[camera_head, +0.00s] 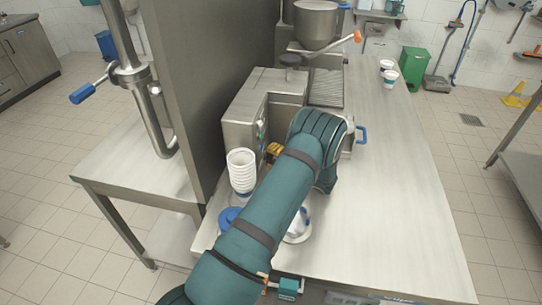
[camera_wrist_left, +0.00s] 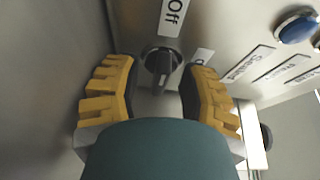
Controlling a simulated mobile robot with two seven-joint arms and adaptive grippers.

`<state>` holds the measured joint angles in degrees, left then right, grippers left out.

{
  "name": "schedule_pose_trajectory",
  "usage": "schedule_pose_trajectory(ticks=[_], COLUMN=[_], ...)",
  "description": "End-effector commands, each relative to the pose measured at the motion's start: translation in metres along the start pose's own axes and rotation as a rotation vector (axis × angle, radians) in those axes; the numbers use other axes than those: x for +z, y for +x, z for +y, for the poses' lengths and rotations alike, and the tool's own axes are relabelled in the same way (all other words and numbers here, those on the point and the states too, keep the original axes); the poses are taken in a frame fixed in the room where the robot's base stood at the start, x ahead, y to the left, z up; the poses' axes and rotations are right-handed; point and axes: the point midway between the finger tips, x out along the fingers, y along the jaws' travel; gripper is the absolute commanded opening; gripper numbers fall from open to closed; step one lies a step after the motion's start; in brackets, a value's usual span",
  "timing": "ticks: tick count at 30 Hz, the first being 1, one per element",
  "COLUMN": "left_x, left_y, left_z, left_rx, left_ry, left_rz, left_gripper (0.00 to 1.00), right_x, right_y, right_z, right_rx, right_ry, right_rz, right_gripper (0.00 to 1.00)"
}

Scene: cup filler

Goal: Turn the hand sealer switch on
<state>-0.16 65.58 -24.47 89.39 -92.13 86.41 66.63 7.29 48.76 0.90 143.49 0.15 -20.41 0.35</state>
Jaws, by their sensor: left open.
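A black rotary switch (camera_wrist_left: 160,64) sits on the steel front panel of the machine, in the left wrist view. A label reading "Off" (camera_wrist_left: 174,16) is beside it, and a second small label (camera_wrist_left: 202,56) is partly hidden by a finger. The knob's handle runs roughly up and down in that view. My left gripper (camera_wrist_left: 160,76) is open, with its yellow finger pads on either side of the knob. I cannot tell whether either pad touches it. In the head view my left gripper (camera_head: 273,149) is at the panel, mostly hidden by my arm. My right gripper is not in view.
A blue button (camera_wrist_left: 297,26) and several labels are on the panel to the right. A stack of white cups (camera_head: 241,170) stands close to my left arm. A steel hopper (camera_head: 316,22) is behind.

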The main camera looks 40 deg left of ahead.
Motion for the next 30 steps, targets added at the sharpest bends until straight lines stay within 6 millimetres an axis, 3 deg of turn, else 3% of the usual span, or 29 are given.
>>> schedule_pose_trajectory(ticks=[11, 14, 15, 30], left_x=[0.0002, 0.0002, 0.0002, 0.0000], left_y=[0.0044, 0.0043, 0.0043, 0.0044], left_z=[-0.0001, -0.0002, -0.0002, -0.0010], left_rx=[0.000, -0.001, -0.001, 0.013], left_ry=[0.000, 0.000, 0.000, 0.036], left_rz=[-0.001, 0.000, -0.001, 0.000], left_gripper=[0.41, 0.06, 0.00, 0.00], right_x=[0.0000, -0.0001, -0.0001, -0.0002], right_y=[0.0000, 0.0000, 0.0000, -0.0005], right_z=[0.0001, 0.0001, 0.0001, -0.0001], right_rx=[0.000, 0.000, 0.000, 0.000], right_ry=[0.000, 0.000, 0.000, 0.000], right_rz=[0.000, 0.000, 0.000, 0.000], right_gripper=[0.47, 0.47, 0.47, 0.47])
